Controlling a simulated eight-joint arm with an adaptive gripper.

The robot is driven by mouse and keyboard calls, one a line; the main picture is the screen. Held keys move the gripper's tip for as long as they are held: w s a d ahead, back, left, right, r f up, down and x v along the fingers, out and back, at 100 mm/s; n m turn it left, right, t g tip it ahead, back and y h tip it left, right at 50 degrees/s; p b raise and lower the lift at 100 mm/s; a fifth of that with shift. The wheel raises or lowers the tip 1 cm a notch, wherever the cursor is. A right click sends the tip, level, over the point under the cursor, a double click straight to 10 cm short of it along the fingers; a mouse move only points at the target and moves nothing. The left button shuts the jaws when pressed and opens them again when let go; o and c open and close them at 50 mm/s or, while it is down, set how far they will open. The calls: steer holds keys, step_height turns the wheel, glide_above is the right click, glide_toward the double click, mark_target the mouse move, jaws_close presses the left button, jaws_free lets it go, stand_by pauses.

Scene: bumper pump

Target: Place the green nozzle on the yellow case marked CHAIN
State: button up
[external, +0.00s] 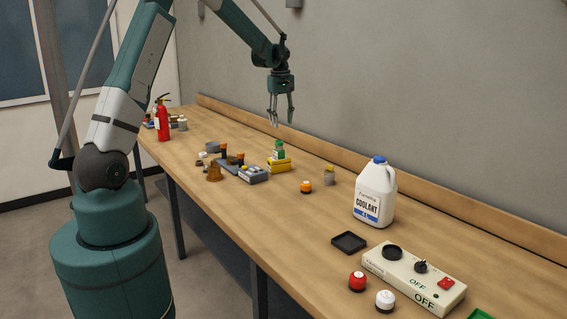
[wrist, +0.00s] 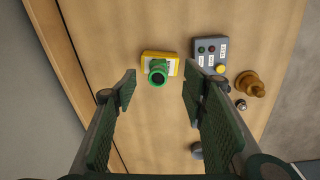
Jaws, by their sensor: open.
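The green nozzle (external: 279,151) stands on top of the yellow case (external: 279,166), towards the back of the bench. In the wrist view the nozzle (wrist: 157,74) is seen from above, over the front edge of the yellow case (wrist: 174,59); whether it is seated or just resting there I cannot tell. The marking on the case is too small or covered to read. My gripper (external: 282,122) is open and empty, well above the nozzle and apart from it. In the wrist view the nozzle shows between the two spread fingers.
A grey button box (wrist: 208,56) and a brown bell-shaped part (wrist: 250,84) stand beside the case. An orange-topped part (external: 306,187), a grey can (external: 329,176) and a white coolant jug (external: 375,193) are to the right. A red extinguisher (external: 162,120) stands farther left.

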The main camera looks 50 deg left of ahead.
steer(key=s+d+r+m+t, duration=0.2)
steer(key=s+d+r+m, duration=0.2)
steer(key=s+d+r, duration=0.6)
steer(key=s+d+r+m+t, duration=0.1)
steer(key=s+d+r+m, duration=0.3)
steer(key=s+d+r, duration=0.6)
steer(key=s+d+f+m+t, duration=0.1)
steer(key=s+d+f+m, duration=0.2)
steer(key=s+d, duration=0.5)
steer(key=s+d+f+m+t, duration=0.2)
steer(key=s+d+m, duration=0.3)
steer(key=s, duration=0.8)
steer(key=d+f, duration=0.1)
steer(key=d, duration=0.1)
steer(key=shift+s+d+f+t, duration=0.15)
steer(key=shift+s+d+t, duration=0.15)
steer(key=shift+d, duration=0.1)
